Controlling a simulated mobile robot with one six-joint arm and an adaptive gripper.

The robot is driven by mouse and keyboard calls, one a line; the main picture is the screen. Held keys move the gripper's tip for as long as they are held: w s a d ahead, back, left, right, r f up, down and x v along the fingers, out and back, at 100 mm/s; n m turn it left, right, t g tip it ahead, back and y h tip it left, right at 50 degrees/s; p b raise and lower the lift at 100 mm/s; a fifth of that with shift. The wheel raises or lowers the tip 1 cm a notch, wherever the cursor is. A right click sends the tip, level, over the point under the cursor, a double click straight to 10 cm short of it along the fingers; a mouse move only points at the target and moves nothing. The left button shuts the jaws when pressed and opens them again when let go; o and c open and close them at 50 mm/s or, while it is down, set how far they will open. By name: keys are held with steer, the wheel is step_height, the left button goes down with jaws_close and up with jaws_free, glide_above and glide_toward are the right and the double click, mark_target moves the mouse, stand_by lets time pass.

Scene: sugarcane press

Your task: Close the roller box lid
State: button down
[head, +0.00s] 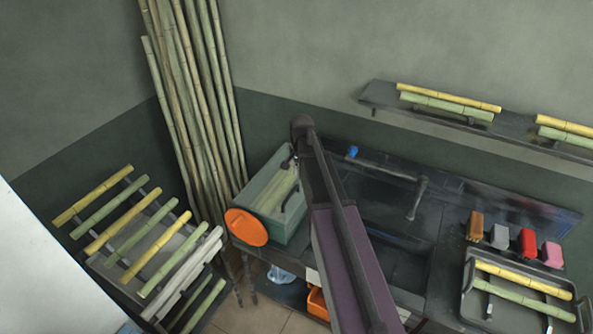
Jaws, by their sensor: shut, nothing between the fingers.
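The roller box (257,187) is a grey-green box on the left end of the dark bench. A round orange disc (246,227) is on its near left end. Pale green and yellowish surfaces show inside its upper rim, and I cannot clearly tell the lid from the box. My arm reaches up across the middle of the view and covers the box's right side. What shows of my gripper (288,200) is a small dark shape over the box's right part. It is shut and empty. Whether it touches the box or lid is not clear.
Tall cane poles (190,90) lean in the corner behind the box. A cane rack (128,225) stands at left. A tray (477,312) with cane pieces and several small coloured blocks are at right. A wall shelf (376,95) holds more cane. An orange bin (318,304) sits below the bench.

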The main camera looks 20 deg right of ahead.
steer(key=shift+s+d+r+p, duration=0.1)
steer(key=shift+r+p, duration=0.35)
steer(key=shift+r, duration=0.15)
steer(key=shift+s+d+r+p, duration=0.1)
steer(key=shift+r+p, duration=0.3)
steer(key=shift+r, duration=0.2)
steer(key=s+a+f+n+b, duration=0.4)
steer(key=s+a+f+b, duration=0.1)
steer(key=s, duration=0.5)
steer(key=s+a+f+n+b, duration=0.5)
steer(key=s+a, duration=0.3)
steer(key=s, duration=0.1)
steer(key=shift+s+f+n+g, duration=0.2)
steer(key=shift+s+n+g, duration=0.1)
steer(key=shift+s, duration=0.1)
